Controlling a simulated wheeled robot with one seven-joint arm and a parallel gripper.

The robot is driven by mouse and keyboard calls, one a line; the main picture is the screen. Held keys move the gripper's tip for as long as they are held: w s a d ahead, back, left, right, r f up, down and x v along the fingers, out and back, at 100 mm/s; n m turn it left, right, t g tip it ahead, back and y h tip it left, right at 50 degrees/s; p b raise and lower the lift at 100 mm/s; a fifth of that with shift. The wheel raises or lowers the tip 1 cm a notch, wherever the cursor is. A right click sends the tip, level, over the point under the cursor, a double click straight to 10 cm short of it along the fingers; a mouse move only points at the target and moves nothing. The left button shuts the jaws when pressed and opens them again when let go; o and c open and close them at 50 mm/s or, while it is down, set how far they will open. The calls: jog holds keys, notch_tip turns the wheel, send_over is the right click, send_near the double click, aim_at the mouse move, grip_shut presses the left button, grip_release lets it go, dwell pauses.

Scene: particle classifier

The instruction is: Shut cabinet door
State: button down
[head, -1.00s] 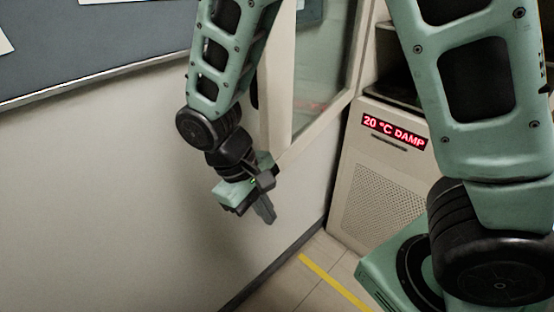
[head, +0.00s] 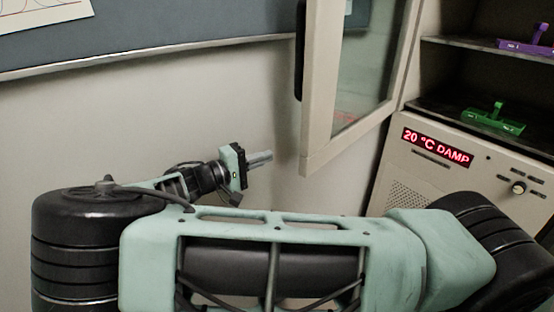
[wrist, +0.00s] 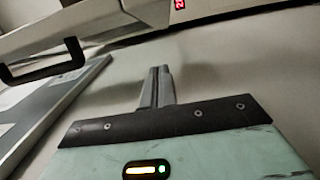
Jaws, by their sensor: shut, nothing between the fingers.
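The cabinet door (head: 315,85) stands swung open in the head view, a pale frame around a glass pane, with a dark handle (head: 299,50) on its left edge. In the wrist view the door (wrist: 130,22) crosses the top, with its black handle (wrist: 45,68) at left. The cabinet (head: 420,130) is at the right with its shelves exposed. My gripper (head: 262,158) is shut and empty. It is left of the door's lower corner, apart from it in the picture, and points right. Its closed fingers (wrist: 157,88) also show in the wrist view.
A purple object (head: 527,46) and a green object (head: 495,118) sit on the cabinet shelves. A red display (head: 437,147) and a knob (head: 518,187) are on the front below. A grey board (head: 150,40) hangs on the wall. My arm hides the lower middle.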

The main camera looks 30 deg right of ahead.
aim_at(302, 154)
jog(key=shift+s+d+p, duration=0.55)
jog(key=shift+s+d, duration=0.15)
jog(key=shift+d, duration=0.9)
jog(key=shift+s+d+p, duration=0.5)
jog(key=shift+s+d, duration=0.2)
jog(key=shift+d, duration=0.9)
jog(key=shift+s+d+p, duration=0.55)
jog(key=shift+s+d, duration=0.15)
jog(key=shift+d, duration=0.9)
